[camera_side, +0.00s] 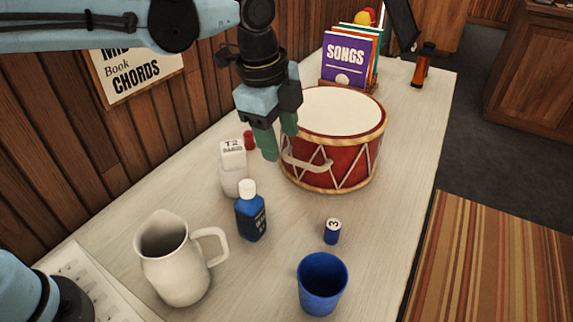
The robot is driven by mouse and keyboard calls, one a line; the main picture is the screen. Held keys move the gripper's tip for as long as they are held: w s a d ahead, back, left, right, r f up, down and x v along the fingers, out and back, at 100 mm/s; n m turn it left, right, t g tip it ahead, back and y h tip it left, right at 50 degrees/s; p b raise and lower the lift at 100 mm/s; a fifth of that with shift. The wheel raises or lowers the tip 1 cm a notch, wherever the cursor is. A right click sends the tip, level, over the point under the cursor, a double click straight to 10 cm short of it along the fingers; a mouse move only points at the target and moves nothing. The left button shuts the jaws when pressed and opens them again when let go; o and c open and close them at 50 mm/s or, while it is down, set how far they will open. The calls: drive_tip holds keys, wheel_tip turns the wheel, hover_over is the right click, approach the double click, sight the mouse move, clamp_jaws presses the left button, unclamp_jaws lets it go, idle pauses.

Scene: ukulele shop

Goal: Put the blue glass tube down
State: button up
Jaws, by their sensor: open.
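A small blue cylinder (332,231) with a marked white top stands upright on the pale table, between the drum and the blue cup. It may be the blue glass tube, but I cannot tell its material. My gripper (277,142) is open, with its green fingers apart, pointing down beside the drum's left side. I see nothing between the fingers. The gripper is well apart from the small blue cylinder.
A red drum (334,158) stands close right of my gripper. A blue bottle (251,215), a white container (234,181), a cream pitcher (176,262) and a blue cup (322,287) stand nearer. Songbooks (346,61) stand behind. Table right of the small cylinder is clear.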

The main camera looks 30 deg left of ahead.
drive_tip(key=s+a+f+n+t, duration=0.1)
drive_tip(key=s+a+n+t, duration=0.1)
drive_tip(key=s+a+n, duration=0.3)
drive_tip(key=s+a+f+n+t+y, duration=0.1)
drive_tip(key=s+a+n, duration=0.5)
drive_tip(key=a+n, duration=0.7)
drive_tip(key=shift+a+f+t, duration=0.8)
drive_tip(key=shift+a+t, duration=0.1)
drive_tip(key=shift+t, duration=0.2)
